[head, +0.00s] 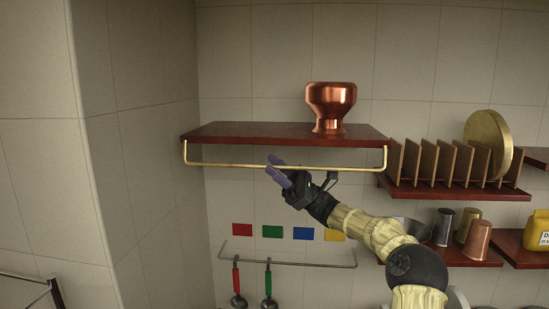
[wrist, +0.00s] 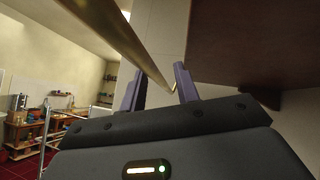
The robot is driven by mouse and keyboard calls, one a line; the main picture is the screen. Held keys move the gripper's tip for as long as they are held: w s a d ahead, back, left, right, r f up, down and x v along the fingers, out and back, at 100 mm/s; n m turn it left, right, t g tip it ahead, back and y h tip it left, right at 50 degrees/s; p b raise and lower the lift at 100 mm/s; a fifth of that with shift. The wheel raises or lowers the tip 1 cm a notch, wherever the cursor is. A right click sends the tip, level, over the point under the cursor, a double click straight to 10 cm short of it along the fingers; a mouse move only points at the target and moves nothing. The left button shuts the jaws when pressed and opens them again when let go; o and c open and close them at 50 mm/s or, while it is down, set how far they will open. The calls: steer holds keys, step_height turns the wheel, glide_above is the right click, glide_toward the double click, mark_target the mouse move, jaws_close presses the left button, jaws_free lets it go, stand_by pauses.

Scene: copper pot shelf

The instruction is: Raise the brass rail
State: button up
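The brass rail (head: 232,165) is a thin bar with upturned ends, hanging just below the front of a dark red shelf (head: 250,133). In the wrist view the rail (wrist: 128,42) runs from the upper left away toward the gap between my fingertips. My gripper (head: 284,170) is at the middle of the rail, with purple fingers pointing up and left. In the wrist view my gripper (wrist: 160,80) has its fingers apart, with the rail's far part showing between them. I cannot tell whether either finger touches it.
A copper pot (head: 330,105) stands on the shelf above the rail, right of centre. A plate rack (head: 445,188) with a round brass plate is close on the right. Below are coloured squares (head: 272,231) and a hook bar (head: 300,264) with ladles. A tiled wall (head: 95,150) is at left.

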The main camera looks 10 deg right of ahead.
steer(key=shift+a+r, duration=0.25)
steer(key=shift+a, duration=0.05)
jaws_close()
steer(key=b, duration=0.2)
steer(key=m+t+b, duration=0.1)
steer(key=b, duration=0.1)
steer(key=shift+s+f+b, duration=0.15)
steer(key=shift+f+b, duration=0.2)
steer(key=shift+b, duration=0.05)
